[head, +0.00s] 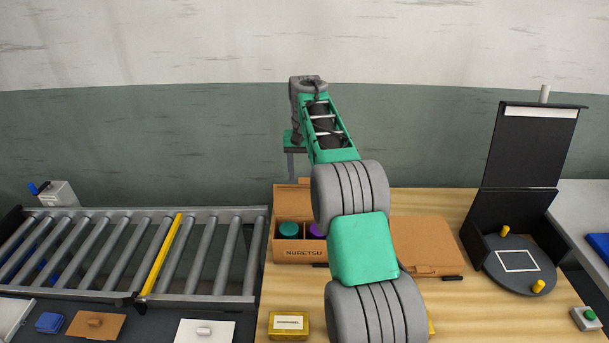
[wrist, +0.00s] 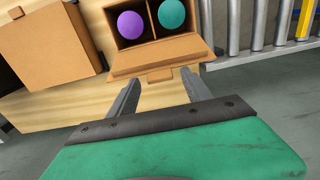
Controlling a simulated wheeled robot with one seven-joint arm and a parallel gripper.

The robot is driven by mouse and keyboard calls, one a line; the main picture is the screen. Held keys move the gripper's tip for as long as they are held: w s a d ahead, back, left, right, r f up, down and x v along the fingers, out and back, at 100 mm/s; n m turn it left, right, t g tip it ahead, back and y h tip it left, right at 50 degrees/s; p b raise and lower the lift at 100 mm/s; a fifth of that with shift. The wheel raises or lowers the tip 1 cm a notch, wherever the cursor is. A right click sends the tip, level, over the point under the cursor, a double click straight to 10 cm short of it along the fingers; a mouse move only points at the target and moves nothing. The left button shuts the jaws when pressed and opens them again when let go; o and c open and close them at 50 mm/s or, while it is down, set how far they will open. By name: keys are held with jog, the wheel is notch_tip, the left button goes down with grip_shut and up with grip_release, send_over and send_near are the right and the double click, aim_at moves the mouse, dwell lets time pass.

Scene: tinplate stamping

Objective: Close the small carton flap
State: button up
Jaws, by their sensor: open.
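The small brown carton (head: 299,257), marked NURETSU, stands on the wooden table with its top open. A teal round item (head: 289,229) and a purple one (head: 318,229) sit in its compartments; both show in the wrist view, purple (wrist: 131,25) and teal (wrist: 171,14). Its flap (head: 290,196) stands raised at the back edge; in the wrist view the flap (wrist: 155,57) leans outward toward my gripper. My gripper (wrist: 160,80) is open and empty, its fingers either side of the flap's tab. Contact cannot be told.
A larger brown box (head: 425,240) with a flat lid lies right of the carton, partly behind my arm. A roller conveyor (head: 215,255) is at left. A yellow tin (head: 289,325) stands in front. A black station (head: 513,225) stands at right.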

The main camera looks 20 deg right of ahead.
jog(key=shift+f, duration=0.35)
jog(key=shift+c, duration=0.2)
grip_shut()
dwell(1.0)
